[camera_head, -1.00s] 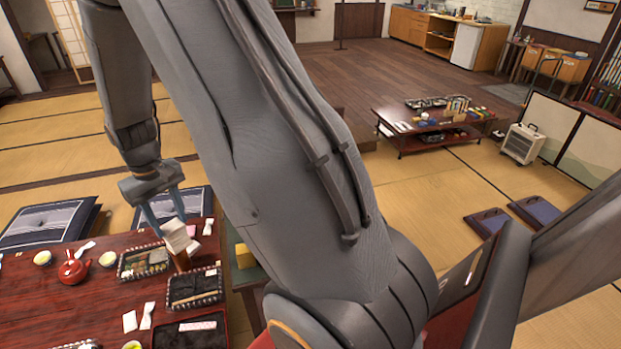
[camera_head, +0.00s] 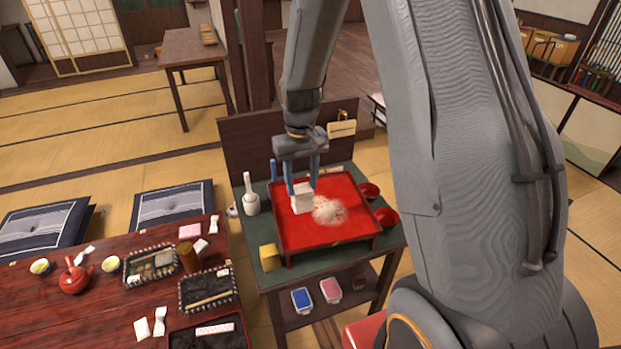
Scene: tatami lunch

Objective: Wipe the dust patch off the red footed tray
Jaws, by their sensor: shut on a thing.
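The red footed tray (camera_head: 345,234) stands on a green-topped side table. A pale, beige dust patch (camera_head: 329,210) lies near the middle of the tray. My gripper (camera_head: 303,187) points down over the tray, just left of the dust patch. It is shut on a white block-like cloth or pad (camera_head: 302,200). The pad is at or just above the tray surface; I cannot tell whether it touches.
On the green-topped table (camera_head: 310,266) stand a white mortar-like vessel (camera_head: 251,204), a yellow block (camera_head: 269,257) and red bowls (camera_head: 386,217). A dark panel rises behind. The low red table (camera_head: 40,318) at left holds trays, cups and a red teapot (camera_head: 75,279).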

